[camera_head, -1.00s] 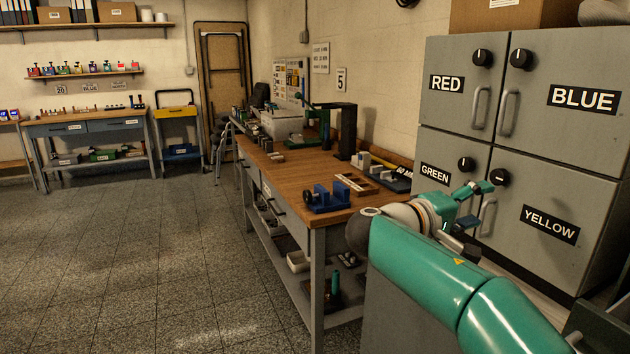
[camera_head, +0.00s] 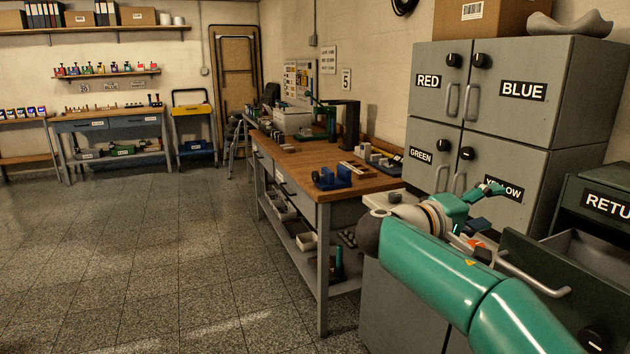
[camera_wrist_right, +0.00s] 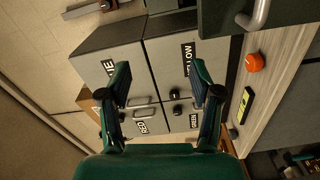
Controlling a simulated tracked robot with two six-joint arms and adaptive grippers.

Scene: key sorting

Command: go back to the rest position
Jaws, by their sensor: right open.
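My right arm, green, comes in from the lower right in the head view. Its gripper (camera_head: 483,208) is held in front of the lower YELLOW door and hides part of its label. In the right wrist view the right gripper (camera_wrist_right: 161,82) has its two fingers wide apart with nothing between them. Beyond the fingers stands the grey cabinet (camera_wrist_right: 165,65), seen tilted. My left gripper is not in view.
The grey cabinet (camera_head: 520,130) has RED, BLUE, GREEN and YELLOW doors, all shut. A dark drawer unit (camera_head: 590,200) stands at the right. An orange round object (camera_wrist_right: 255,62) lies on a light counter (camera_wrist_right: 270,95). A wooden workbench (camera_head: 300,160) stands left of the cabinet; floor to its left is clear.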

